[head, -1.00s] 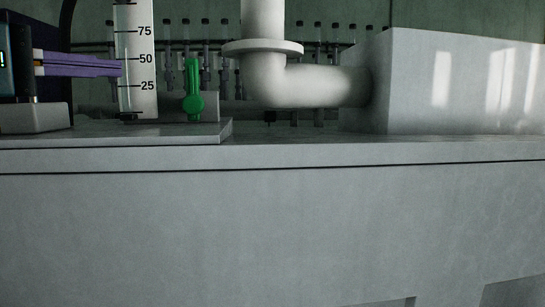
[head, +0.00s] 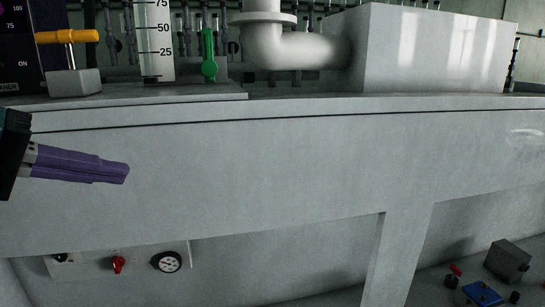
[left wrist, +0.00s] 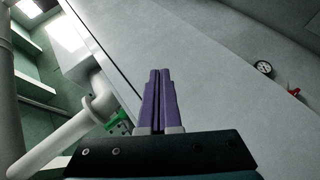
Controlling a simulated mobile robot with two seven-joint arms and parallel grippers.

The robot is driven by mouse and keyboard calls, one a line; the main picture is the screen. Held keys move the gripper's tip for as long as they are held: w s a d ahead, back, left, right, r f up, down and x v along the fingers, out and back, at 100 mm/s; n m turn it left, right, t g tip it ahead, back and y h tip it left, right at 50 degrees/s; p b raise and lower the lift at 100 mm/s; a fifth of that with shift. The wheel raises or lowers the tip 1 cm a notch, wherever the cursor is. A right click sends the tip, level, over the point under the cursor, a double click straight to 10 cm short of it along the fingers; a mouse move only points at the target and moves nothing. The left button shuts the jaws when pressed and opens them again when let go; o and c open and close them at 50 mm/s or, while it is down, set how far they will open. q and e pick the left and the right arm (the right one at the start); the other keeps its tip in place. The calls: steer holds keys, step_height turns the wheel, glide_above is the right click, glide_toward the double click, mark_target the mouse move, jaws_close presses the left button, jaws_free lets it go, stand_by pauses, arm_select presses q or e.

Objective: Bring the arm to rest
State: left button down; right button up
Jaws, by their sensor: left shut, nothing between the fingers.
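My left gripper (head: 127,173) comes in from the left edge in the head view, in front of the pale grey front face of the bench (head: 250,170). Its purple fingers are closed together with nothing between them. In the left wrist view the fingers (left wrist: 159,72) also lie side by side against the grey face. They appear clear of the bench, though the exact gap cannot be told. My right gripper is in neither view.
On the bench top stand an orange-handled lever (head: 67,37), a graduated column (head: 154,40), a green handle (head: 209,55), a white pipe elbow (head: 305,50) and a large grey box (head: 430,50). Below are a gauge (head: 168,262), a red knob (head: 118,265) and a blue item (head: 482,293).

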arm_select(q)
steer(key=s+d+f+m+g+y+p, duration=0.25)
steer(key=s+d+f+m, duration=0.2)
steer(key=s+f, duration=0.4)
steer(key=s+a+m+g+y+p, duration=0.1)
steer(key=s+y, duration=0.1)
steer(key=s, duration=0.7)
steer(key=s+a+f+m+g+y+p, duration=0.1)
steer(key=s+g+y+p, duration=0.1)
steer(key=s, duration=0.7)
steer(key=shift+s+a+m+y, duration=0.2)
steer(key=shift+a+m+y, duration=0.2)
steer(key=shift+y, duration=0.25)
steer(key=shift+f+g, duration=0.1)
steer(key=shift+g, duration=0.15)
